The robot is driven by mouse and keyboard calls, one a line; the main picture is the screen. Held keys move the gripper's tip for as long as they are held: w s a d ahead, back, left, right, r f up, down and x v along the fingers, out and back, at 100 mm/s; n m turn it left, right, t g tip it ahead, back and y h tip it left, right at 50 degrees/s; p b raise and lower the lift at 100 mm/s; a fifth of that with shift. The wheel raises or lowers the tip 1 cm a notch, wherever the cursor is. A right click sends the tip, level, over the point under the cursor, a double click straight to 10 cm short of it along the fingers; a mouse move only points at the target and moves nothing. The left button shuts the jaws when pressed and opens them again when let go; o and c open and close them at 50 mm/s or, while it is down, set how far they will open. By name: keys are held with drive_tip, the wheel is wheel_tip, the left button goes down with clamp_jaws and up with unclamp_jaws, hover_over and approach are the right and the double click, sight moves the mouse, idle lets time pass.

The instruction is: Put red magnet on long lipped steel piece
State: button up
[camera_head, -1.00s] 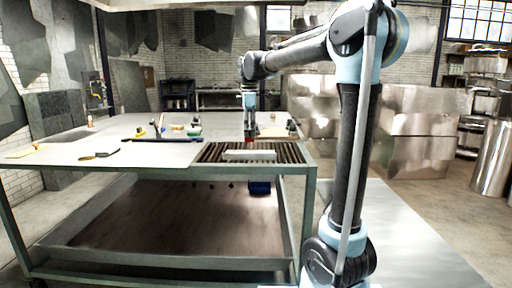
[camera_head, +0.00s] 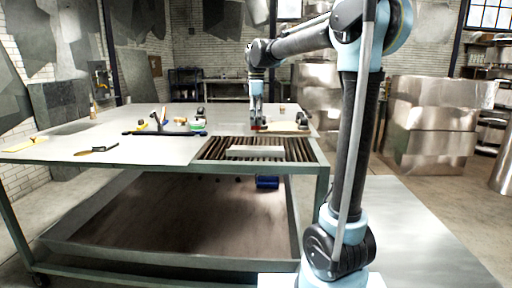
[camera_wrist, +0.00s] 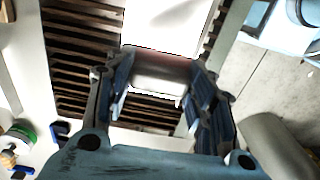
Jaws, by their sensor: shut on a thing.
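My gripper (camera_head: 257,125) points down above the back of the slatted grate on the table. The red magnet (camera_head: 259,128) shows as a small red patch at its fingertips. In the wrist view my gripper (camera_wrist: 158,88) is shut on the magnet (camera_wrist: 160,72), which looks pale and glaring with a red tint at its upper edge. A long pale steel piece (camera_head: 256,153) lies across the grate, in front of and below my gripper in the head view. In the wrist view the piece (camera_wrist: 175,25) lies beyond the fingertips. Its lip cannot be made out.
The slatted grate (camera_head: 212,150) fills the table's right part. Tools, a green roll (camera_head: 197,125) and a dark bar (camera_head: 165,133) lie on the table top to the left. The table's front left is mostly clear.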

drive_tip(key=shift+f, duration=5)
drive_tip(key=o, duration=1.3)
wheel_tip(320, 180, up, 12)
drive_tip(key=shift+r, duration=0.1)
drive_tip(key=s+d+f+m+t, duration=0.1)
drive_tip(key=s+d+f+m, duration=0.5)
drive_tip(key=s+d+f, duration=0.45)
drive_tip(key=s+d+f+m+t, duration=0.1)
drive_tip(key=s+d+f+m, duration=0.65)
drive_tip(key=s, duration=0.55)
drive_tip(key=s+d+f+m, duration=0.3)
drive_tip(key=s+f, duration=0.5)
drive_tip(key=f, duration=0.3)
drive_tip(key=shift+s+d+m, duration=0.25)
drive_tip(key=shift+s+m, duration=0.1)
drive_tip(key=shift+m, duration=0.2)
